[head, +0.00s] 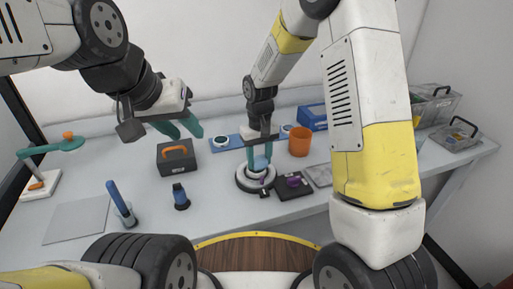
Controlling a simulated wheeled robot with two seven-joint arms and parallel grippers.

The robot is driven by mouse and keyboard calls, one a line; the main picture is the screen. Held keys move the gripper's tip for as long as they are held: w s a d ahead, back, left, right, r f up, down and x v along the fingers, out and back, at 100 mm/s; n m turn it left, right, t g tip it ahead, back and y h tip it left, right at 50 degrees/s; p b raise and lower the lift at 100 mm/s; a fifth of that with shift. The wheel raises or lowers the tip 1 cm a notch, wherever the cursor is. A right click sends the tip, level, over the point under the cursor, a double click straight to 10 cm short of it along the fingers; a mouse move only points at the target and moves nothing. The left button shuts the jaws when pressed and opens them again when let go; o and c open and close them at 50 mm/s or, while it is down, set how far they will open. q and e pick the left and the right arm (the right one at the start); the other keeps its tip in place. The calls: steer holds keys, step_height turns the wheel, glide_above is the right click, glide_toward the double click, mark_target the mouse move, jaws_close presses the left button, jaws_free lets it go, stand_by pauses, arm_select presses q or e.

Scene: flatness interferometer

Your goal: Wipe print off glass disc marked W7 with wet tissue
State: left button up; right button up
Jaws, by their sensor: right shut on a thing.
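My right gripper (260,158), with teal fingers, points down over a round stand (244,186) with a pale top and dark ring. It is shut on a small light-blue piece (261,164), apparently the wet tissue, which is at or just above the stand's top; I cannot tell whether they touch. A disc on the stand is largely hidden by the gripper and tissue. My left gripper (188,130) is open and empty, above and behind the black box. No W7 mark or print is legible at this size.
A black box with an orange handle (177,158), a blue bottle (181,197) and a blue-handled tool in a cup (121,205) stand left. A blue tray (232,148), orange cup (299,141) and black block with purple knob (294,186) surround the stand. The front-left table holds a flat grey plate (78,219).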

steer(key=shift+d, duration=0.2)
steer(key=shift+a, duration=0.1)
steer(key=shift+s+a, duration=0.3)
steer(key=shift+a, duration=0.35)
steer(key=shift+a, duration=0.1)
steer(key=shift+w+d, duration=0.35)
steer(key=shift+d, duration=0.45)
steer(key=shift+a, duration=0.1)
steer(key=shift+s+a, duration=0.35)
steer(key=shift+a, duration=0.3)
steer(key=shift+a, duration=0.1)
steer(key=shift+s+a, duration=0.25)
steer(key=shift+a, duration=0.25)
